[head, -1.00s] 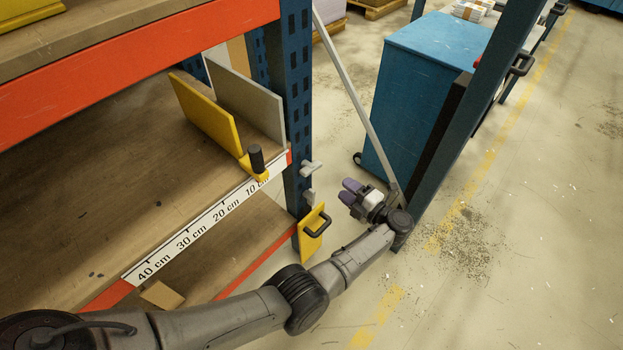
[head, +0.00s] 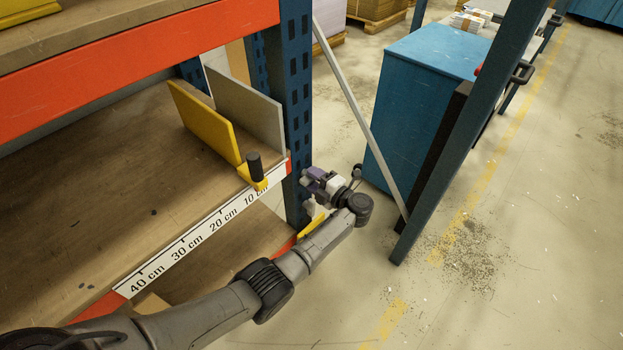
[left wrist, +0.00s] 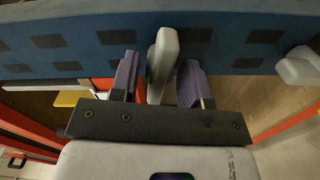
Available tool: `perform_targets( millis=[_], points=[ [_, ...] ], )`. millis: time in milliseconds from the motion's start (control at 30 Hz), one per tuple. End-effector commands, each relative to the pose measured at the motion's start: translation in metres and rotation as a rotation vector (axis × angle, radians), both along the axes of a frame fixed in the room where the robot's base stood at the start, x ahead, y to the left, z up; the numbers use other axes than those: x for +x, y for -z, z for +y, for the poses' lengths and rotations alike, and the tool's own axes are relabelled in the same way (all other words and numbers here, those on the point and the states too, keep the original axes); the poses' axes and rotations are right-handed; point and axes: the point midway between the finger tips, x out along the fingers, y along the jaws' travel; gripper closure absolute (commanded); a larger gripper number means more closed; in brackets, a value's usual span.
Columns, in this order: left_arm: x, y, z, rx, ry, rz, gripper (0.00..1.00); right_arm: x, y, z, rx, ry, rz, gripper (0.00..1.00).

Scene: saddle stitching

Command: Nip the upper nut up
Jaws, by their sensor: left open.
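The upper nut is a light grey wing-shaped piece on the blue rack upright (head: 297,100). In the left wrist view the upper nut (left wrist: 162,65) stands between the two purple fingers of my left gripper (left wrist: 160,82), with a visible gap on the right side and a narrower one on the left. My left gripper (head: 312,180) is open at the upright and largely hides this nut in the head view. The lower grey nut (head: 308,204) is just below; it also shows at the right of the left wrist view (left wrist: 299,67). My right gripper is not in view.
A yellow plate (head: 204,122) and a grey plate (head: 247,103) stand on the shelf by a centimetre scale (head: 190,240). A yellow handled piece (head: 313,225) is below the gripper, partly hidden by my arm. A grey diagonal brace (head: 361,120) and blue cabinet (head: 425,90) lie to the right.

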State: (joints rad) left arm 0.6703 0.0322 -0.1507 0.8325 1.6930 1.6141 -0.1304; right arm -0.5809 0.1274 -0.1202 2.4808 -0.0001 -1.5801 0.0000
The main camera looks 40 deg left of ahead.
Motion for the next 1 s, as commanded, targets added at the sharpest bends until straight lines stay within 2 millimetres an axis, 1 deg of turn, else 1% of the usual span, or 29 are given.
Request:
perform_targets(
  millis=[133, 467, 900, 1000],
  points=[
    [0.0003, 0.0, 0.007, 0.001, 0.001, -0.001, 0.57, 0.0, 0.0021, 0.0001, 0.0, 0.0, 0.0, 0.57],
    [0.0004, -0.0002, 0.0087, 0.0, 0.001, 0.0, 0.57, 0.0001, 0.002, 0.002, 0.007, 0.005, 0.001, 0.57],
    [0.0003, 0.0, 0.0086, 0.0, 0.001, 0.0, 0.99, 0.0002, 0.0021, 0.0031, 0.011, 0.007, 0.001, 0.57],
    [0.0003, 0.0, 0.0085, 0.0, 0.001, 0.0, 1.0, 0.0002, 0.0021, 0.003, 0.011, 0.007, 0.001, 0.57]
  ],
)
